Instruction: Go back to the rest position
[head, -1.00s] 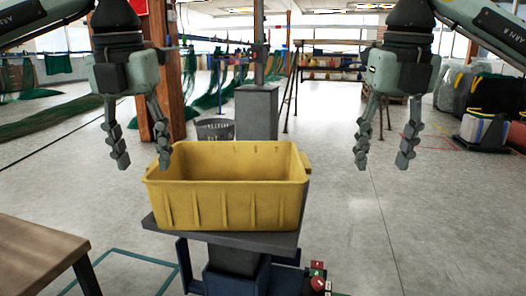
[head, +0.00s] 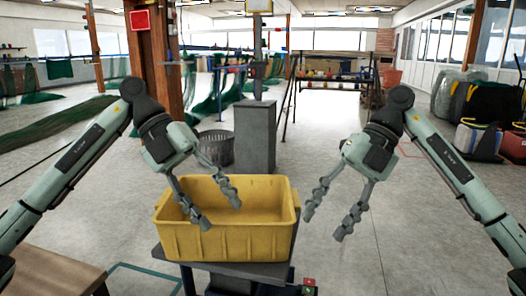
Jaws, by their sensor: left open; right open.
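My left gripper (head: 220,207) is open and empty. In the head view it overlaps the left part of the yellow crate (head: 228,243), with its fingers pointing down and to the right. I cannot tell whether the fingertips are above the crate or in front of it. My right gripper (head: 324,224) is open and empty, just right of the crate, with its fingers pointing down and to the left. Both arms come in from the lower corners and bend inward. The part of the crate's rim behind the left fingers is hidden.
The crate stands on a small dark stand (head: 172,269). A wooden table (head: 50,278) is at the lower left. A grey bin (head: 216,148) and a grey pillar (head: 255,135) stand behind. Sacks (head: 484,103) lie far right. The floor right of the crate is clear.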

